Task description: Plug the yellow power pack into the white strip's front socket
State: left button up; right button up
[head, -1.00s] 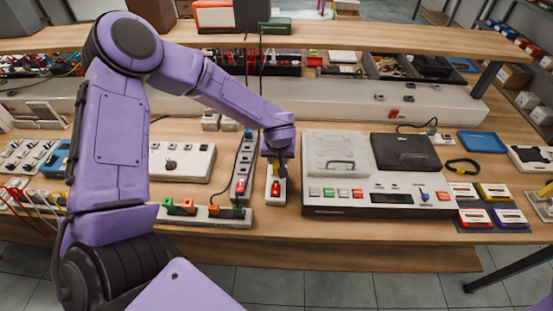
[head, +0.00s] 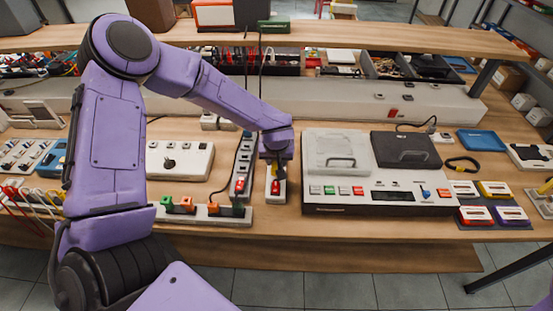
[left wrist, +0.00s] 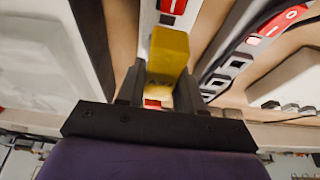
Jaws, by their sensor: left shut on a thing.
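My left gripper (left wrist: 157,90) is shut on the yellow power pack (left wrist: 170,55), whose block shows between the fingers in the left wrist view. In the head view the gripper (head: 275,162) points down over the back part of the short white strip (head: 275,189), which has a red switch near its front end. The strip (left wrist: 172,20) also shows behind the pack in the left wrist view. The gripper and pack hide the strip's sockets, so I cannot tell whether the pack touches it. My right gripper is not in view.
A grey strip (head: 243,165) with a red switch stands close on the left. A long white strip (head: 225,216) with orange and green plugs lies in front of it. A large white hi-fi unit (head: 325,206) stands close on the right. A shelf (head: 350,36) spans the back.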

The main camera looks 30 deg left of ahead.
pick_arm(q)
jog(key=shift+p, duration=0.4)
dwell(0.3)
jog(key=shift+f, duration=0.75)
dwell(0.9)
jog(key=shift+f+p, duration=0.2)
jog(key=shift+p, duration=1)
dwell(3.3)
